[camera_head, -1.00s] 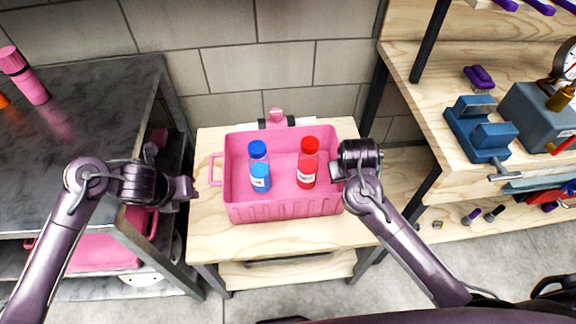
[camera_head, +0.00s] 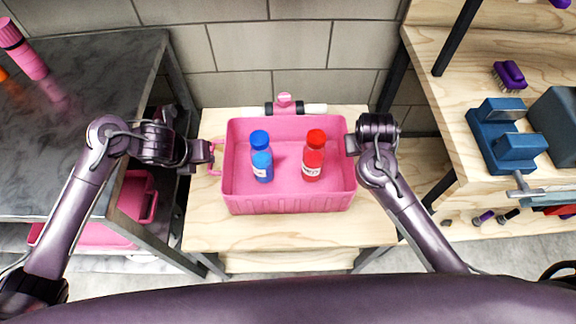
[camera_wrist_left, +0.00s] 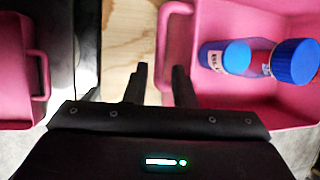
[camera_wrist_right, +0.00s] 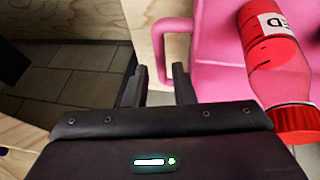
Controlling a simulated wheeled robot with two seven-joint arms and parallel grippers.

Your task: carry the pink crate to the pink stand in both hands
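My right gripper (camera_head: 349,145) is at the right side; in the right wrist view the open fingers (camera_wrist_right: 160,75) stand on either side of the other handle (camera_wrist_right: 158,48). I cannot make out a pink stand.
The wooden table (camera_head: 290,235) has bare room in front of the crate. A small pink fixture (camera_head: 285,102) is behind it. A dark bench (camera_head: 75,130) with another pink crate (camera_head: 137,197) below stands left. A wooden workbench with a blue vise (camera_head: 500,135) stands right.

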